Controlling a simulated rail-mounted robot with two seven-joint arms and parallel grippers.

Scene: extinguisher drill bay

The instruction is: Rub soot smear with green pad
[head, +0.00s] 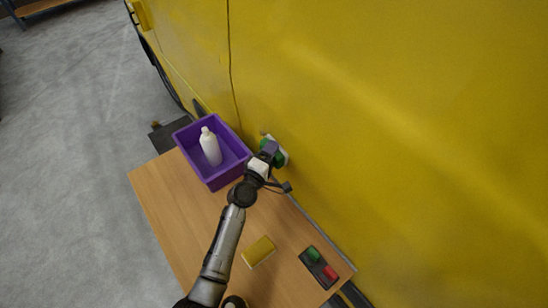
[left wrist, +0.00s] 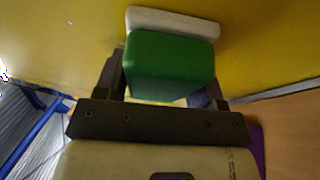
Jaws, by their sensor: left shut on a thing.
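The green pad (head: 279,160) has a pale white layer on its far side and is at the yellow panel beside the table. My left gripper (head: 270,149) is shut on it; in the left wrist view the green pad (left wrist: 170,68) sits between the two dark fingers. The white layer (left wrist: 172,20) faces the yellow panel (left wrist: 65,40) and looks close to it or touching; I cannot tell which. No soot smear shows in either view; the pad and gripper hide part of the panel. My right gripper is not in view.
A purple bin (head: 232,165) holding a white bottle (head: 210,147) stands at the far end of the wooden table (head: 190,215). A yellow block (head: 259,252) and a dark tray (head: 307,262) with a green and a red piece lie nearer. The yellow wall bounds the table's right side.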

